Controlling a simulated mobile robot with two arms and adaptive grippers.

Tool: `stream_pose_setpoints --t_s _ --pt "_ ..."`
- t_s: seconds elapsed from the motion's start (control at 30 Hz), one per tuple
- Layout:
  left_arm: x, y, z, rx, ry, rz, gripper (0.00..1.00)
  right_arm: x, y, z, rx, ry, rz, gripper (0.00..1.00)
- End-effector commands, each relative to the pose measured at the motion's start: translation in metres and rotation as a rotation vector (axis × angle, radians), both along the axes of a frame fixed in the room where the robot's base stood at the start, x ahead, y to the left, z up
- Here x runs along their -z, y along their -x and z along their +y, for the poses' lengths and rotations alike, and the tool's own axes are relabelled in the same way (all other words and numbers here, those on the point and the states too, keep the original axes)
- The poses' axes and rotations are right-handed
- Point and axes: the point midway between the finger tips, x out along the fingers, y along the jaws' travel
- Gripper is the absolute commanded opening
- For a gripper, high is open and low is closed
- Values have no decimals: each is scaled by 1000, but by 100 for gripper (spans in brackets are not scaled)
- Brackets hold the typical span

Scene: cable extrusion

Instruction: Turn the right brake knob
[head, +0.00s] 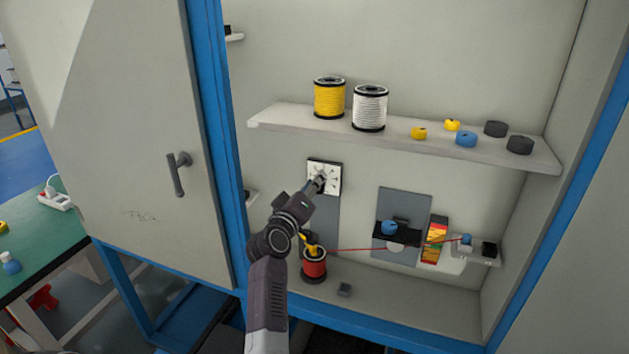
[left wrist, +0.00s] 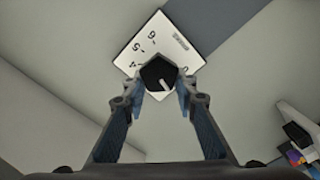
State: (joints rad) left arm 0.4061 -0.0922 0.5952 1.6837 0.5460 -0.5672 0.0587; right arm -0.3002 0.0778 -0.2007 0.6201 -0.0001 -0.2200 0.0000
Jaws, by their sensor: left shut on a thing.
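A white dial plate (head: 313,167) with printed numbers is fixed to a grey panel on the cabinet's back wall. It also shows in the left wrist view (left wrist: 145,45). A black knob (left wrist: 158,71) with a pale pointer mark sits at the dial's middle. My left gripper (head: 318,182) reaches up to the dial and covers the knob in the head view. In the left wrist view my left gripper (left wrist: 160,88) has one finger on each side of the knob and is shut on it. My right gripper is not in view.
A shelf (head: 290,119) above holds a yellow spool (head: 329,98), a white spool (head: 370,108) and several small caps. A red spool (head: 314,267) stands below; a red cable (head: 350,249) runs right from it. The cabinet door (head: 110,120) stands at left.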

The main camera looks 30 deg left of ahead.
Motion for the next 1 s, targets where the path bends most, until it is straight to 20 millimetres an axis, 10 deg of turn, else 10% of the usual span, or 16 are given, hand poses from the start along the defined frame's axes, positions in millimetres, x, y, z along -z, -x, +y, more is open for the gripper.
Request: stream_pose_setpoints --t_s 0.53,0.57,0.7,1.0 --pt "1 0 0 -1 31 -7 2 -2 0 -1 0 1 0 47" --pt "1 0 0 -1 31 -7 27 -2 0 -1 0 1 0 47" --pt "1 0 0 -1 31 -7 43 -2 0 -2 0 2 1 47" --pt "1 1 0 0 31 -7 44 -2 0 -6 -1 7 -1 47"
